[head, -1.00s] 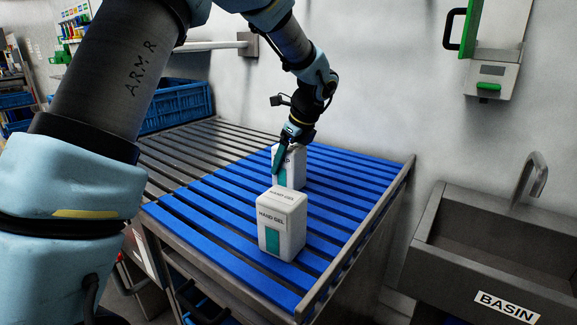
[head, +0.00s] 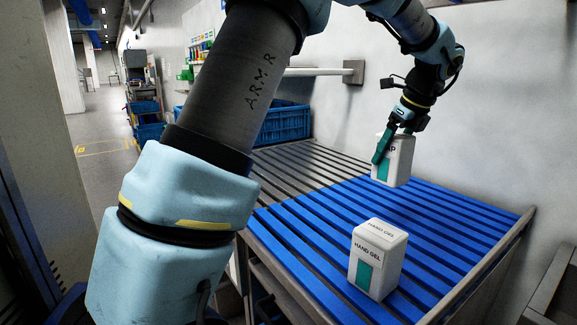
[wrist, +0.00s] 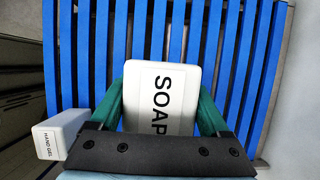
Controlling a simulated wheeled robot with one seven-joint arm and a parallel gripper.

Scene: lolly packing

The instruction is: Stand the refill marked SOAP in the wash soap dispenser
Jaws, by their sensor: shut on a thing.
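The SOAP refill (head: 402,165) is a white box with a teal panel. My gripper (head: 388,145) is shut on it and holds it upright above the blue slats, towards the back. In the wrist view the refill's top, lettered SOAP (wrist: 160,95), sits between the green fingers of my gripper (wrist: 162,110). A finger covers part of its label in the head view. The wash soap dispenser is not in view now.
A similar white refill marked HAND GEL (head: 385,262) stands on the blue slatted table (head: 320,225), nearer the front; it also shows in the wrist view (wrist: 50,145). A blue crate (head: 283,122) is behind. A wall runs along the right.

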